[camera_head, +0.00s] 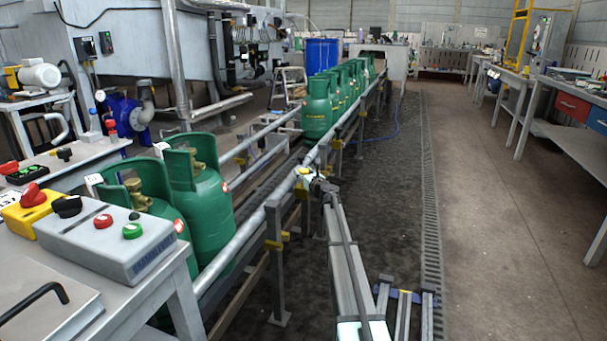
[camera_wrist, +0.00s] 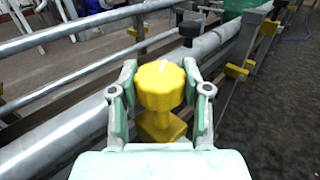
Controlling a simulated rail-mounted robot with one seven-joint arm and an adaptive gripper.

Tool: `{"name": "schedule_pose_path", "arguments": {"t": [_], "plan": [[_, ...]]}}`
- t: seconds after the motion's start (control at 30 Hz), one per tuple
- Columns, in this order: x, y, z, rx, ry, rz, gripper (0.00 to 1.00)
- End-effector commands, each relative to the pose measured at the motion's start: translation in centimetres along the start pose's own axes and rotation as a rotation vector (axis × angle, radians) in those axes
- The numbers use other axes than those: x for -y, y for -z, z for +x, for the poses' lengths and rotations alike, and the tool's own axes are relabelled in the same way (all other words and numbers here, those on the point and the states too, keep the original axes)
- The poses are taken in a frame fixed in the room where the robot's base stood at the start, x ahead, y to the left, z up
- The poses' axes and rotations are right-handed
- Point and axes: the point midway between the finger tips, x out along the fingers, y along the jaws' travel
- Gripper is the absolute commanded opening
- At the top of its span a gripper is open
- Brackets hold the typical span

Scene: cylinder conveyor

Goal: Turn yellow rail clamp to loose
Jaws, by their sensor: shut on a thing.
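The yellow rail clamp (camera_wrist: 160,88) shows in the wrist view as a lobed knob with a white mark on its top and a yellow body below, at the rail (camera_wrist: 75,135). My gripper (camera_wrist: 160,95) has one finger on each side of the knob and is shut on it. In the head view my arm reaches forward to the rail (camera_head: 249,228), and my gripper (camera_head: 318,186) is small there. A bit of yellow, the clamp knob (camera_head: 305,171), shows at its tip. The contact points of the fingers are partly hidden.
Green gas cylinders (camera_head: 317,110) stand along the conveyor behind the rail. Two more cylinders (camera_head: 200,195) stand at the near left, beside a grey control box (camera_head: 115,240). A black knob (camera_wrist: 190,30) sits farther along the rail. The floor to the right is open.

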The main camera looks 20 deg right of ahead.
Motion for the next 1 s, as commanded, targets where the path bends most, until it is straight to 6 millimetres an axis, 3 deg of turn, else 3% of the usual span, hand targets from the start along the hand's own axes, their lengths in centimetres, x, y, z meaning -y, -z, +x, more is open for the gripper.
{"name": "schedule_pose_path", "arguments": {"t": [1.0], "plan": [[-0.14,0.03,0.28,0.001,0.438,0.0,0.12]]}}
